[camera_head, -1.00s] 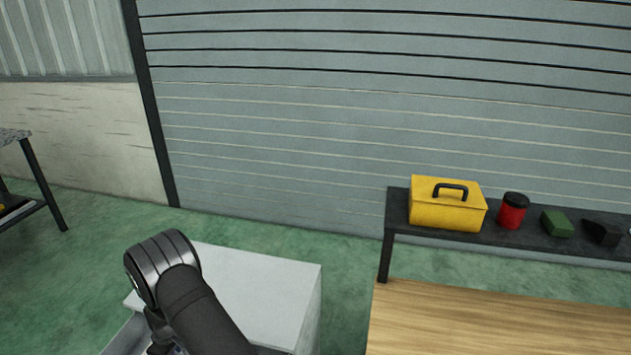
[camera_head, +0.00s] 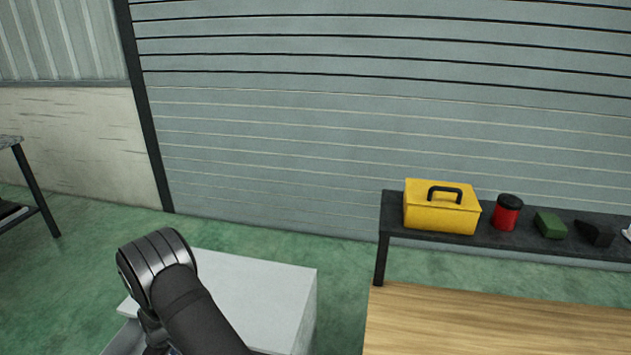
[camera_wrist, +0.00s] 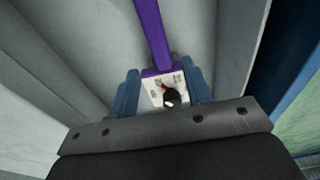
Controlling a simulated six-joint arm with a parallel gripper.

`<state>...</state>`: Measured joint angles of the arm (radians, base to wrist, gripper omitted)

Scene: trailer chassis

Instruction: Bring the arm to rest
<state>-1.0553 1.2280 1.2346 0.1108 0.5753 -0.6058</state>
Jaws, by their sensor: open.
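My gripper (camera_wrist: 160,86) shows in the wrist view, with two blue fingers standing apart behind a grey metal plate. It is open. Between and beyond the fingers is a small white plate (camera_wrist: 156,96) with several marks and a dark rounded thing on it. A purple bar (camera_wrist: 151,35) runs up from the white plate. I cannot tell how far these are from the fingers. In the head view only my dark arm shows, bent at the lower left over a pale grey box (camera_head: 262,290); my gripper is not visible there.
A dark bench (camera_head: 390,210) at the right bears a yellow toolbox (camera_head: 440,213), a red canister (camera_head: 506,216), a green block (camera_head: 550,225) and a black item (camera_head: 594,234). A wooden tabletop (camera_head: 490,325) lies in front. Green floor (camera_head: 90,240) is open at the left.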

